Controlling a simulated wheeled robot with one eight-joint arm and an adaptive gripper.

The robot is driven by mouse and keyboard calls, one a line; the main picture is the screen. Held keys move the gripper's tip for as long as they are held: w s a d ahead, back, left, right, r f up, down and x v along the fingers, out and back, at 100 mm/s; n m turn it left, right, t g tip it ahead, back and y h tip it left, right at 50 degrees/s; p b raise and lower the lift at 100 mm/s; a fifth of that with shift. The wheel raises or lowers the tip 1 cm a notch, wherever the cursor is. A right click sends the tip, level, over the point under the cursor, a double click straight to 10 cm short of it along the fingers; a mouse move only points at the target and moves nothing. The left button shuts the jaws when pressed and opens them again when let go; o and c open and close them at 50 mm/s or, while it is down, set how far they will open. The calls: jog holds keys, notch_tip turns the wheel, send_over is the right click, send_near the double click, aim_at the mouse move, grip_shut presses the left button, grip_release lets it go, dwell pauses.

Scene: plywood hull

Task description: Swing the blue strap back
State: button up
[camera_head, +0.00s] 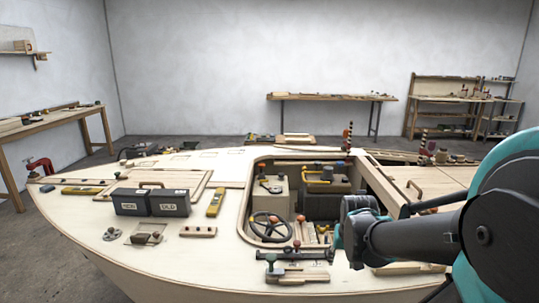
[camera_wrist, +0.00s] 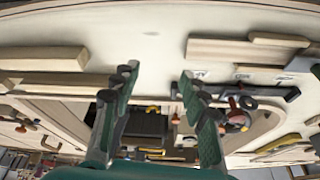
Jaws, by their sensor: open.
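A small blue piece (camera_head: 326,166), which may be the blue strap, lies on top of the right-hand box (camera_head: 340,186) in the hull's cockpit, beside yellow parts. It is too small for me to tell how it hangs or where it is hinged. My gripper (camera_wrist: 158,82) is open and empty, its two green fingers apart over the pale deck edge and the dark cockpit opening. In the head view my gripper (camera_head: 337,243) is at the cockpit's near right side, mostly hidden behind my wrist. I cannot make out the strap in the wrist view.
A steering wheel (camera_head: 268,226) and orange-topped levers stand in the cockpit. A red-and-black clamp tool (camera_head: 292,254) lies at the near rim. Benches stand along the walls.

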jog(key=c, duration=0.5)
jog(key=shift+w+r, duration=0.1)
jog(key=shift+w, duration=0.15)
jog(key=shift+c, duration=1.1)
jog(key=shift+n, duration=0.3)
jog(key=w+d+r, duration=0.1)
jog(key=w, duration=0.3)
jog(key=w+d+r, duration=0.1)
jog(key=w+r, duration=0.1)
jog(key=w, duration=0.2)
jog(key=w+r, duration=0.2)
jog(key=w, duration=0.2)
jog(key=shift+d+r, duration=0.2)
jog(key=shift+d, duration=0.2)
grip_shut()
jog(key=w+d+r, duration=0.1)
jog(key=w+d, duration=0.5)
jog(key=w, duration=0.5)
jog(key=w+d+r+n, duration=0.1)
jog(key=w+d, duration=0.4)
jog(key=w, duration=0.7)
jog(key=w+d+r, duration=0.1)
jog(key=w+d, duration=0.5)
jog(key=w, duration=0.6)
jog(key=shift+d+r+n+t+y, duration=0.25)
jog(key=shift+d+n+t+y, duration=0.05)
jog(key=shift+d+n+t, duration=0.1)
